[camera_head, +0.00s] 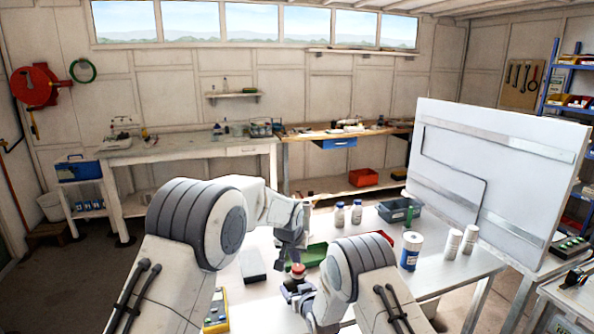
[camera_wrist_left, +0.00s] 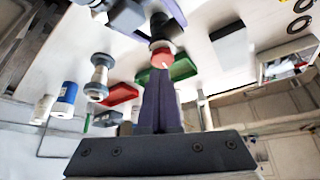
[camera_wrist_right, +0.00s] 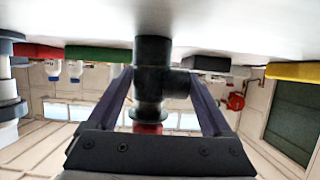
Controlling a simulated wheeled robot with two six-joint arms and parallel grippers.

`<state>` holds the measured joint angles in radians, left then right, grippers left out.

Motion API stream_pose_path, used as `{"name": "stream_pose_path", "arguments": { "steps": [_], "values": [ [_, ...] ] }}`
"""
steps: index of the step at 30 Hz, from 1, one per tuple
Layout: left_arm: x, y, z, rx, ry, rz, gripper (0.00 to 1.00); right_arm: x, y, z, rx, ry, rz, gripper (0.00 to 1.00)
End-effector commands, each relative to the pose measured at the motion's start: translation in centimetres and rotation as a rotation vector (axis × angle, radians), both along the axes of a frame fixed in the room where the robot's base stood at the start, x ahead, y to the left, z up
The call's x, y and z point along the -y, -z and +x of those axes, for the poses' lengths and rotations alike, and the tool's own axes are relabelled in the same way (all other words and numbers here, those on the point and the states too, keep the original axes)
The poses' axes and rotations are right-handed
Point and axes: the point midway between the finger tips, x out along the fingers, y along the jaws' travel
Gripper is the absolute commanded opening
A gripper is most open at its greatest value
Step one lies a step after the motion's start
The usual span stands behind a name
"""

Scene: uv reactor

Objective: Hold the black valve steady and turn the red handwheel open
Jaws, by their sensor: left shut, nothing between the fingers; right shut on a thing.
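The black valve (camera_wrist_right: 152,80) is a dark T-shaped body on the white table; in the head view it shows as a small dark body (camera_head: 291,288). The red handwheel (camera_head: 297,270) sits on top of it and shows in the left wrist view (camera_wrist_left: 162,57). In the right wrist view the handwheel (camera_wrist_right: 148,127) is partly hidden by my gripper. My right gripper (camera_wrist_right: 160,82) has its fingers on both sides of the valve, shut on it. My left gripper (camera_wrist_left: 161,78) is shut and empty, its fingertips close to the handwheel; contact is unclear.
A green tray (camera_head: 307,256), a dark box (camera_head: 252,265) and a yellow meter (camera_head: 217,310) lie around the valve. White bottles (camera_head: 356,212), a blue-labelled jar (camera_head: 411,251) and a grey bin (camera_head: 400,209) stand farther right. A white panel (camera_head: 480,150) rises at the right edge.

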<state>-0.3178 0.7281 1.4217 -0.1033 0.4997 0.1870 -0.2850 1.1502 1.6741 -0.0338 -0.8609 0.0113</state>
Motion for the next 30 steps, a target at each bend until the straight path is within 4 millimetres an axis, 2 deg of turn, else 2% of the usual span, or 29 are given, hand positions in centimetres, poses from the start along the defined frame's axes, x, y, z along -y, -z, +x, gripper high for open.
{"name": "stream_pose_path", "arguments": {
  "steps": [5, 8, 21, 30],
  "values": [
    [-0.8, -1.0, 0.3, 0.001, -0.002, 0.000, 0.00, 0.0, 0.0, 0.0, 0.001, 0.000, 0.000, 0.09],
    [-0.7, -0.6, 0.2, -0.002, 0.000, 0.001, 0.00, 0.0, 0.0, 0.0, 0.001, 0.000, 0.000, 0.09],
    [-0.7, 4.4, 0.2, -0.003, 0.000, 0.001, 0.00, 0.0, 0.0, 0.0, 0.001, 0.000, 0.000, 0.09],
    [-0.7, 6.0, 0.2, -0.001, 0.000, 0.000, 0.00, 0.0, 0.0, 0.0, 0.001, 0.000, 0.000, 0.09]
  ]
}}
